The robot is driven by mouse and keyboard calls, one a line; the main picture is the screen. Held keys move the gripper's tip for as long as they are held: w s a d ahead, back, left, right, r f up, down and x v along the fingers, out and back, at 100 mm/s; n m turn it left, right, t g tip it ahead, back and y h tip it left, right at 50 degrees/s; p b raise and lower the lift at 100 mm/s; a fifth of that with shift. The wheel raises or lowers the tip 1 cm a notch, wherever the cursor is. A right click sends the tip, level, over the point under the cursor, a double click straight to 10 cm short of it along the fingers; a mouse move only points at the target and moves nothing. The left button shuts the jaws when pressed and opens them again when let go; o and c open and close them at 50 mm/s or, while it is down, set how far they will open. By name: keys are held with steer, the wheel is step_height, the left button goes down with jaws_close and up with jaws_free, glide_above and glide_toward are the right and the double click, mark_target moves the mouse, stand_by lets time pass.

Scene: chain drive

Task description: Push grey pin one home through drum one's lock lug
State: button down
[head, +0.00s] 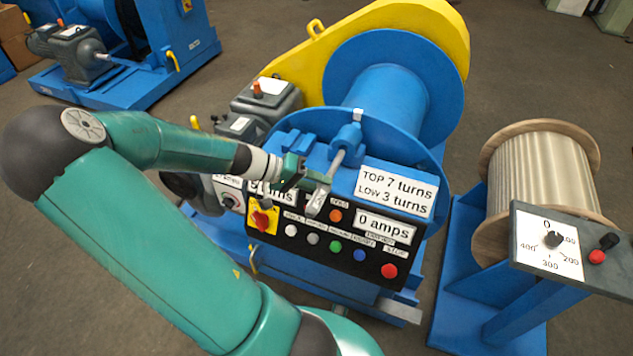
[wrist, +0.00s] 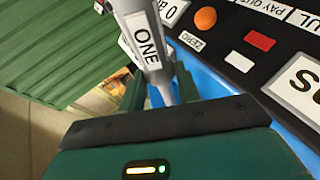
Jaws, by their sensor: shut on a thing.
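Grey pin one (head: 337,163) is a slim grey rod, tilted, running up to the blue lock lug (head: 348,136) on drum one's frame. A small pale tip shows just above the lug; I cannot tell how deep the pin sits. In the wrist view the pin (wrist: 136,22) carries a white label reading ONE. My gripper (head: 318,180) is shut on the pin below the lug, above the control panel. In the wrist view its fingers (wrist: 160,88) stand on both sides of the grey body. The lug does not show in the wrist view.
The control panel (head: 320,249) with buttons and displays lies just below my gripper. The blue drum (head: 390,90) and yellow chain guard (head: 440,25) stand behind. A wooden rope reel (head: 540,180) and a dial box (head: 548,255) stand at right. Another blue machine (head: 130,85) is at upper left.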

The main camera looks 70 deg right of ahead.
mark_target(335, 149)
steer(key=shift+s+d, duration=0.2)
steer(key=shift+d, duration=1.95)
steer(key=shift+s+d, duration=0.25)
steer(key=shift+d, duration=1.85)
steer(key=shift+s+d, duration=0.2)
steer(key=shift+d, duration=1.95)
steer(key=c, duration=0.9)
jaws_free()
steer(key=shift+w, duration=0.15)
steer(key=shift+w+r, duration=0.1)
steer(key=shift+w, duration=0.15)
steer(key=v, duration=1.3)
steer(key=shift+a+r, duration=0.1)
steer(key=shift+r, duration=0.05)
steer(key=shift+s, duration=0.1)
